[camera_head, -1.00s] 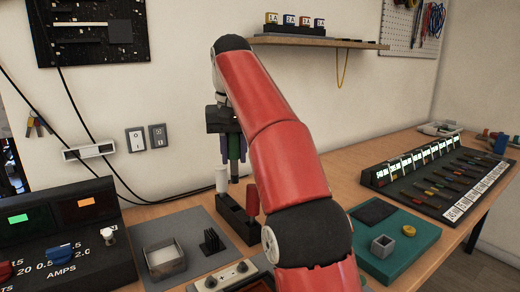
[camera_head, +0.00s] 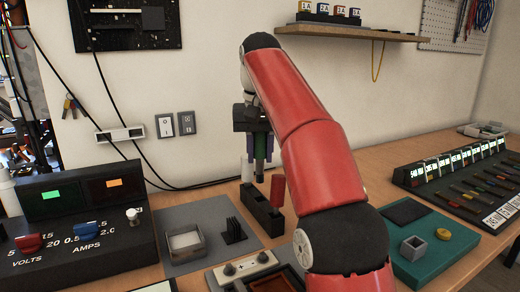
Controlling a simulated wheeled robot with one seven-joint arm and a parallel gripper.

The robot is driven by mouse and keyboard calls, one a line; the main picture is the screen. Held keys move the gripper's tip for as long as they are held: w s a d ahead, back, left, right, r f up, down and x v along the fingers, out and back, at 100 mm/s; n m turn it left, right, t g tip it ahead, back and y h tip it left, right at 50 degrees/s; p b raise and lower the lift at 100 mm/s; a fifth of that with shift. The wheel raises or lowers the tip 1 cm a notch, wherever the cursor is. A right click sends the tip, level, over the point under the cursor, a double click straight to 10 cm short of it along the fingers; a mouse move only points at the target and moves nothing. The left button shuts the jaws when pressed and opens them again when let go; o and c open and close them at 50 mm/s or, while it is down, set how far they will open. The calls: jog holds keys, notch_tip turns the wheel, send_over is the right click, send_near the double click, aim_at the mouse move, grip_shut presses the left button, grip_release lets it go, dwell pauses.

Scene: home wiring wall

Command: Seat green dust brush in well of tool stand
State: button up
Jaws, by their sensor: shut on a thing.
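The black tool stand (camera_head: 264,214) is on the bench below, behind my red arm. The brush appears above the middle of the stand, between these two. Its lower end is small and dark, and I cannot tell whether it touches the stand. The well's opening is not clearly visible.
A grey mat with a square tray (camera_head: 186,240) and a black slotted rack (camera_head: 234,231) lies left of the stand. A meter panel (camera_head: 80,238) is further left. A green mat (camera_head: 446,250) is right of my arm. A shelf (camera_head: 350,32) overhangs at the upper right.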

aim_at(260, 158)
jog(key=shift+f+b, duration=1.05)
jog(key=shift+f, duration=0.65)
jog(key=shift+p, duration=0.8)
dwell(0.3)
jog(key=shift+f+b, duration=2.15)
jog(key=shift+f, duration=0.7)
jog(key=o, duration=1.1)
jog(key=shift+r, duration=0.1)
jog(key=shift+s+r+p, duration=0.25)
jog(key=shift+r+p, duration=0.8)
jog(key=shift+r, duration=0.9)
jog(key=shift+s+r+p, duration=0.2)
jog(key=shift+r+p, duration=0.85)
jog(key=shift+r, duration=0.85)
